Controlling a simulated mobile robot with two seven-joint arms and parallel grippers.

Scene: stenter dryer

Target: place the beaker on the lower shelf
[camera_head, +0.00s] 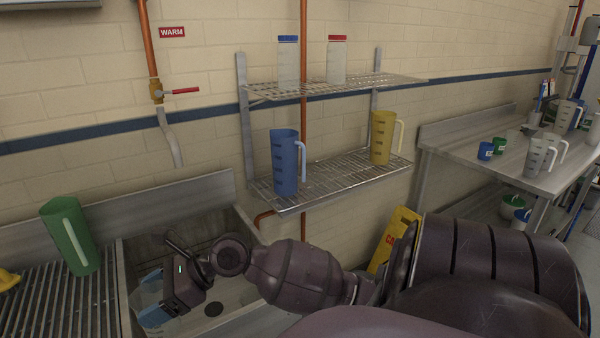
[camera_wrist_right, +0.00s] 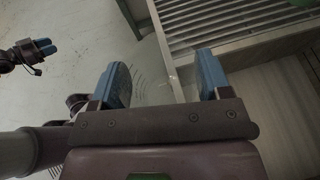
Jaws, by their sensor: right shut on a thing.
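The lower shelf (camera_head: 335,180) is a wire rack on the wall in the head view. A blue jug stands at its left and a yellow jug at its right, with bare rack between them. My right gripper (camera_head: 152,297) is low over the sink, left of and below the shelf. Its blue fingers are shut on a clear beaker (camera_wrist_right: 150,86), whose graduation marks show between the fingers in the right wrist view. The beaker is faint and mostly hidden in the head view. My left gripper (camera_wrist_right: 42,48) shows small at the upper left of the wrist view; its opening is unclear.
The upper shelf (camera_head: 345,86) holds two capped clear bottles. The blue jug (camera_head: 285,160) and yellow jug (camera_head: 382,138) flank the lower shelf's free room. A green jug (camera_head: 70,236) stands on the ribbed drainboard. A copper pipe (camera_head: 303,60) runs behind the shelves.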

